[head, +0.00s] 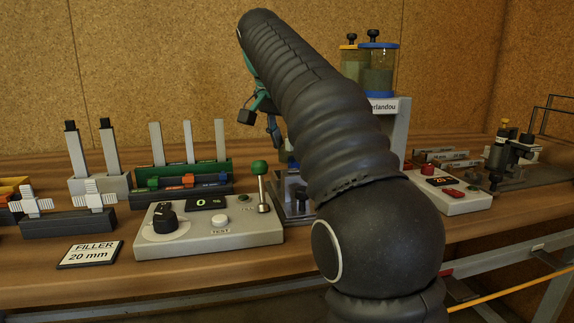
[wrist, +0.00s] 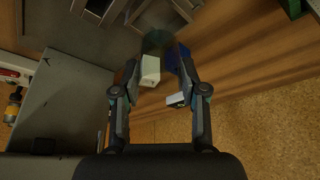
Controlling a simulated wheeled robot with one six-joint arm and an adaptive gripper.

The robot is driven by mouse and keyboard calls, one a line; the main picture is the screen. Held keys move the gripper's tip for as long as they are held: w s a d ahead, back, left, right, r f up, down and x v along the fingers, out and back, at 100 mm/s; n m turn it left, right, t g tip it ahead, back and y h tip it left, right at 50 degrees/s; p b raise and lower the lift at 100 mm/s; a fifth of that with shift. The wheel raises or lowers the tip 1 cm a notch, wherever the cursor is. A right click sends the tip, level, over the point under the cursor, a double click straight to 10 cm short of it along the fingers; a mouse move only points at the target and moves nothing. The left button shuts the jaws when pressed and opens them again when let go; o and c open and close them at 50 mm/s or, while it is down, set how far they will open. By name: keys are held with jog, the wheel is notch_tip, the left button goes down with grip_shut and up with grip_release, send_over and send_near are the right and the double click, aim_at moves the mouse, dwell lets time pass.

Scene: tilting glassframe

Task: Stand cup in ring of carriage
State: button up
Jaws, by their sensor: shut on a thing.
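My gripper (wrist: 159,55) is in the upper middle of the wrist view, its two fingers closed in on a dark, greenish, see-through round thing, which I take for the cup (wrist: 157,42). The cup's lower part and its exact tilt are hard to make out. In the head view my gripper (head: 262,115) is partly hidden behind my arm, above the bench. A grey metal fixture (head: 297,196) stands below it, behind the lever box, mostly hidden by my arm; it may be the carriage. Its ring cannot be made out.
A control box (head: 210,222) with a dial and a green-knobbed lever (head: 260,180) stands at the front. Racks with upright bars (head: 187,142) are to the left. A stand with two lidded jars (head: 378,70) is behind my arm. A second control box (head: 449,190) is at right.

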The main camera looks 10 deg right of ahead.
aim_at(287, 161)
jog(key=shift+f+b, duration=0.85)
jog(key=shift+f, duration=1.65)
jog(key=shift+f, duration=0.15)
jog(key=o, duration=1.2)
jog(key=p+v, duration=0.2)
jog(key=v, duration=1)
jog(key=shift+s, duration=0.1)
